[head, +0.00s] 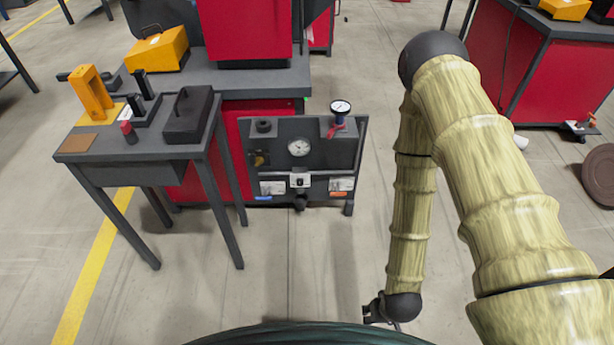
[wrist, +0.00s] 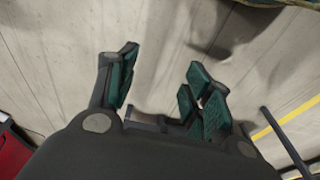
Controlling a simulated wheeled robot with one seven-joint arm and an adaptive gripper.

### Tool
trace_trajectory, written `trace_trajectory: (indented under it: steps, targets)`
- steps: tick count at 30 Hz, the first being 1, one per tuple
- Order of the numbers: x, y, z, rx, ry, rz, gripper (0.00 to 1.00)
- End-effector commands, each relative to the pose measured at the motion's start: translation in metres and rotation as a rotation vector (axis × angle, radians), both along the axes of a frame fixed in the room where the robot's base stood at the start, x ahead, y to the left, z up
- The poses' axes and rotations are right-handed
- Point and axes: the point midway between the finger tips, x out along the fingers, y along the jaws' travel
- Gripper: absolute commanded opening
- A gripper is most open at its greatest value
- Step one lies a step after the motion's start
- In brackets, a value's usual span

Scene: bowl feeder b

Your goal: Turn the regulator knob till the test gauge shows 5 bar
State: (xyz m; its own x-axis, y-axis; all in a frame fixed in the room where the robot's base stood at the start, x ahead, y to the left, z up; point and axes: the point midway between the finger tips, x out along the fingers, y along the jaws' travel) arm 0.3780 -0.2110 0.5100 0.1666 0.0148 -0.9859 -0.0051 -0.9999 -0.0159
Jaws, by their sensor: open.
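A dark panel stand (head: 348,173) stands on the floor in the middle of the head view. A round white gauge (head: 299,147) is set in its face. A black knob-like part (head: 264,125) is at the upper left, and another (head: 300,203) is at the bottom middle; I cannot tell which is the regulator knob. My gripper (wrist: 162,82) is open and empty over bare floor, apart from the stand. In the head view it shows low, right of the stand.
A small dark table (head: 130,156) with an orange fixture (head: 91,94) and a black box (head: 188,114) stands left of the stand. A red-and-grey workbench (head: 275,83) is behind. Another red cabinet (head: 558,85) is at the right. The floor before the stand is clear.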

Motion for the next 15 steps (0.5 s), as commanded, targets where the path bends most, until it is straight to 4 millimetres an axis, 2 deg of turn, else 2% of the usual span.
trace_trajectory:
  steps: [1, 3, 9, 15]
  targets:
    - [0.021, 0.006, -0.027, 0.002, -0.048, 0.01, 0.5]
    - [0.048, 0.013, -0.045, 0.004, -0.111, 0.021, 0.5]
    - [0.124, 0.036, -0.089, 0.007, -0.291, 0.047, 0.5]
    - [0.197, 0.062, -0.122, 0.01, -0.468, 0.065, 0.5]
